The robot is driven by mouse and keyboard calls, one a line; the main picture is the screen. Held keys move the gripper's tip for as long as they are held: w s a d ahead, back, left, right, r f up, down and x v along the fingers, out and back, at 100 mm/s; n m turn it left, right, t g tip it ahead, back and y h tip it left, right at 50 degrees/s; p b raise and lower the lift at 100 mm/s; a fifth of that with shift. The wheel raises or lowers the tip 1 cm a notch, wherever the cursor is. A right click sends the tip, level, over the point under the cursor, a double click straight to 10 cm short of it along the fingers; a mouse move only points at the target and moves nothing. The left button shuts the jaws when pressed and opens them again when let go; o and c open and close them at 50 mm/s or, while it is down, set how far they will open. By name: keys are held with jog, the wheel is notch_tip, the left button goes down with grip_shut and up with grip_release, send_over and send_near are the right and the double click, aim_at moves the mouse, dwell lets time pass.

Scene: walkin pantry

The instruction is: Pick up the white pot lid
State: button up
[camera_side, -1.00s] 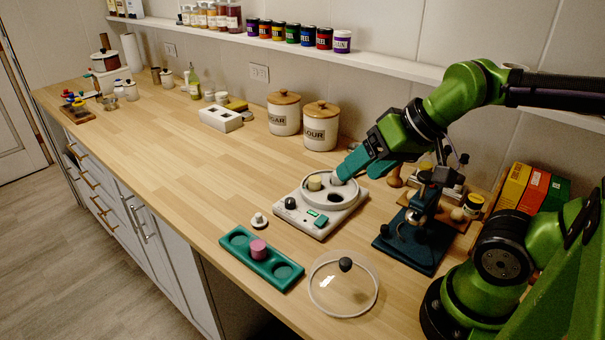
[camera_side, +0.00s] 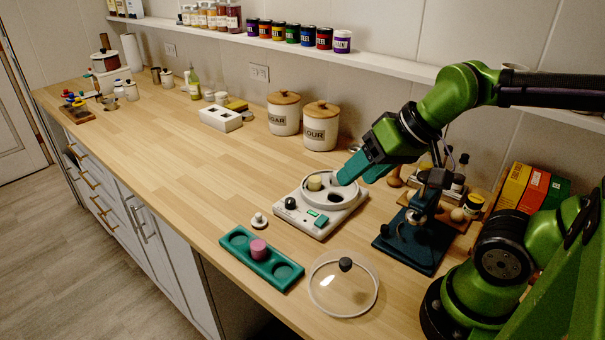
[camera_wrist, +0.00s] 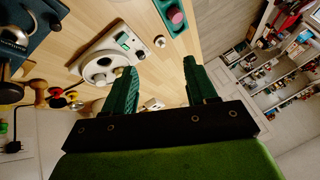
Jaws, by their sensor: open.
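Which item is the white pot lid is not certain. A round clear lid with a pale rim and black knob (camera_side: 322,301) lies flat on the counter at the front. A small white knobbed piece (camera_side: 259,221) sits beside the green tray; it also shows in the wrist view (camera_wrist: 160,41). White lidded pots (camera_side: 131,91) stand at the far left, small in the picture. My gripper (camera_side: 358,171) is open and empty, above the back of the white round-topped device (camera_side: 320,222). In the wrist view my teal fingers (camera_wrist: 160,76) stand apart with nothing between them. The clear lid is not visible there.
The green tray (camera_side: 235,239) holds a pink cylinder (camera_side: 258,249). Sugar (camera_side: 284,117) and flour (camera_side: 320,131) canisters stand behind. A dark blue stand (camera_side: 418,240) and boxes (camera_side: 520,188) are right. The white slotted block (camera_side: 220,119) stands farther left. The middle counter is clear.

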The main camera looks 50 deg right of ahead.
jog(key=w+a+f+n+g+h, duration=0.15)
jog(key=w+f, duration=0.25)
jog(key=w, duration=0.5)
jog(key=w+a+f+n+g, duration=0.15)
jog(key=w+f, duration=0.25)
jog(key=w, duration=0.5)
jog(key=n, duration=0.1)
send_over(259, 215)
jog(key=s, duration=0.1)
jog(key=shift+h, duration=0.25)
notch_tip(259, 215, down, 10)
jog(key=shift+s+a+f, duration=0.1)
jog(key=shift+a, duration=0.05)
jog(key=x, duration=0.5)
jog(key=shift+s+d+f, duration=0.1)
jog(key=shift+s+d, duration=0.1)
jog(key=c, duration=0.8)
